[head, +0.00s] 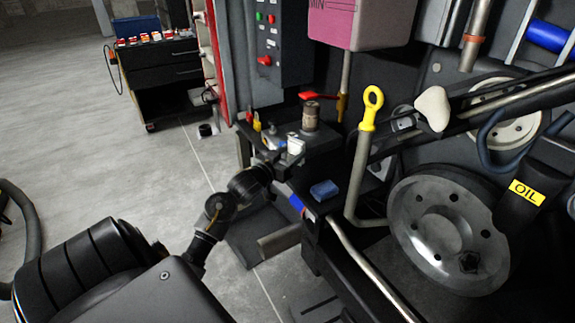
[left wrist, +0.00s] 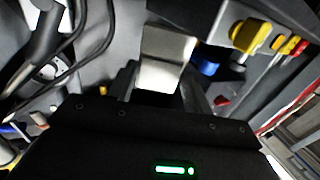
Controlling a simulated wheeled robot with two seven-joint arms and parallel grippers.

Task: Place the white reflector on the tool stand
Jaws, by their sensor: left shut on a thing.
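The white reflector (head: 296,144) is a small pale block at the end of my left arm, over the near side of the dark tool stand (head: 327,138). In the left wrist view the white reflector (left wrist: 165,62) sits between the fingers of my left gripper (left wrist: 160,90). My left gripper (head: 279,160) is shut on it, and the fingers partly hide its lower part. I cannot tell whether the reflector touches the stand top. My right gripper is not in view.
A brown cylinder (head: 311,116) stands on the tool stand, with small yellow- and red-handled tools near its left edge. A blue block (head: 324,190) lies on a lower ledge. A yellow-ringed rod (head: 368,115) and large grey wheel (head: 448,230) are to the right. Floor at left is mostly clear.

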